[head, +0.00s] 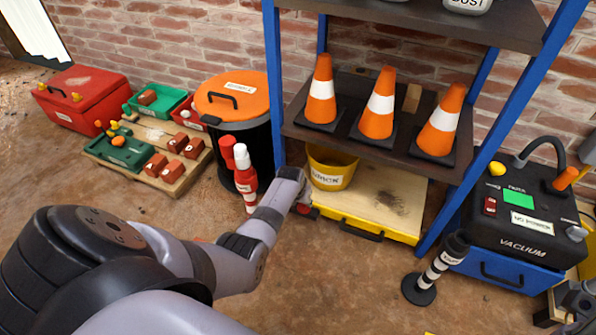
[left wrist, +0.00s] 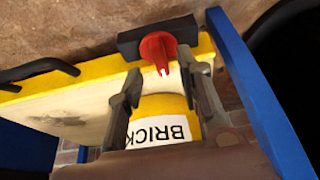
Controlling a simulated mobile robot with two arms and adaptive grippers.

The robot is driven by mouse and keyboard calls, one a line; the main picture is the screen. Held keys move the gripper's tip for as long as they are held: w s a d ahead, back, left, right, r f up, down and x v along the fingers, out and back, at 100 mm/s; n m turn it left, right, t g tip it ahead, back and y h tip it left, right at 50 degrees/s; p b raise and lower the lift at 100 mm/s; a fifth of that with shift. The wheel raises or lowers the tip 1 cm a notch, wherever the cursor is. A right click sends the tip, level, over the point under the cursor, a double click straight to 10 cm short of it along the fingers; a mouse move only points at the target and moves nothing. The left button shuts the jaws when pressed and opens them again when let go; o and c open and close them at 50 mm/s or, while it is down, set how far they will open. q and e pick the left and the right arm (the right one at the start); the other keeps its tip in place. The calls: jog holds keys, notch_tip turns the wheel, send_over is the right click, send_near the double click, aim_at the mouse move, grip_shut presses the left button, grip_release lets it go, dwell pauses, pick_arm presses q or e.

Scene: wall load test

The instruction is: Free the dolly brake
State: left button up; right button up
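The dolly (head: 384,206) is a low wooden platform with a yellow edge under the shelf, and it also shows in the left wrist view (left wrist: 60,108). A red brake knob (left wrist: 157,47) with a pale mark sits on a black block at the dolly's edge. Only a bit of red shows beside the gripper in the head view. My left gripper (head: 303,207) is at the dolly's front left corner. Its fingers (left wrist: 160,72) are open, with the knob in the gap near the tips; contact cannot be told. A dark grey part at the head view's lower right edge may be my right gripper.
A yellow bucket (head: 334,168) labelled BRICK stands on the dolly. Blue shelf posts (head: 273,80) flank it. A red and white post (head: 243,178) stands close left of my arm. Orange cones (head: 379,105) stand on the shelf above. A vacuum (head: 525,215) is at right.

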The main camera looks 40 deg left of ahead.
pick_arm(q)
jog(key=v, duration=0.8)
jog(key=shift+s+r, duration=0.15)
jog(key=shift+r, duration=0.15)
dwell(0.3)
